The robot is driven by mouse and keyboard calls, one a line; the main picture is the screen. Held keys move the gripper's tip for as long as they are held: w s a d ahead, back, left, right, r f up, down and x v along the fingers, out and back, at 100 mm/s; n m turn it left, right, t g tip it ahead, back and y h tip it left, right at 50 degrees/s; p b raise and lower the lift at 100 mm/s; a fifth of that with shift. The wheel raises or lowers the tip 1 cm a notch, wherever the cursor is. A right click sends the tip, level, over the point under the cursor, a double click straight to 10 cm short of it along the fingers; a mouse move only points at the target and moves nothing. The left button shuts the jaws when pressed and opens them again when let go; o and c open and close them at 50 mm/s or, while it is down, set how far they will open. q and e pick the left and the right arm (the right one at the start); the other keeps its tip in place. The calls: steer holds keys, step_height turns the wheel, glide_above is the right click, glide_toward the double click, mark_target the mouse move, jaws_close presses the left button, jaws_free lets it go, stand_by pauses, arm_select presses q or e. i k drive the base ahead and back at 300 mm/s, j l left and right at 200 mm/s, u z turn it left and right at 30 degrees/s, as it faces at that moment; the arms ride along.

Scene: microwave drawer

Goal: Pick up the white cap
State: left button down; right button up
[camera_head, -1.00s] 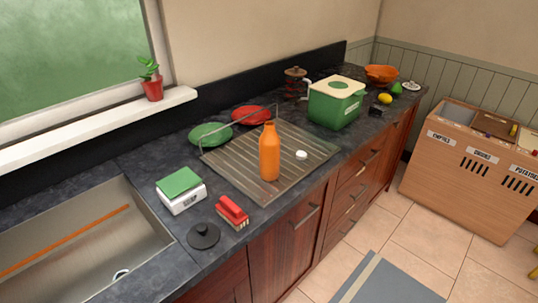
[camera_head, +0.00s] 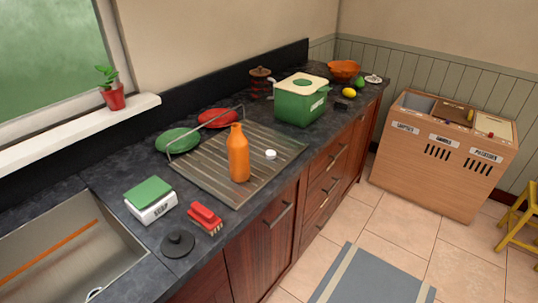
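The white cap (camera_head: 270,154) is small and round. It lies on the ribbed draining board (camera_head: 207,177), just right of an orange bottle (camera_head: 238,155) that stands upright and shows no cap on its neck. A small gap separates cap and bottle. Neither of my grippers shows in the head view.
A green bread box (camera_head: 301,105) stands farther right.

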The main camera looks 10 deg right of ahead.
mark_target(270, 154)
steer(key=i+l, duration=0.15)
steer(key=l, duration=0.15)
steer(key=i+l, duration=0.15)
steer(key=i+l+u, duration=0.15)
steer(key=l+u, duration=0.2)
steer(key=i+l+u, duration=0.1)
steer(key=l+u, duration=0.6)
steer(key=l, duration=0.1)
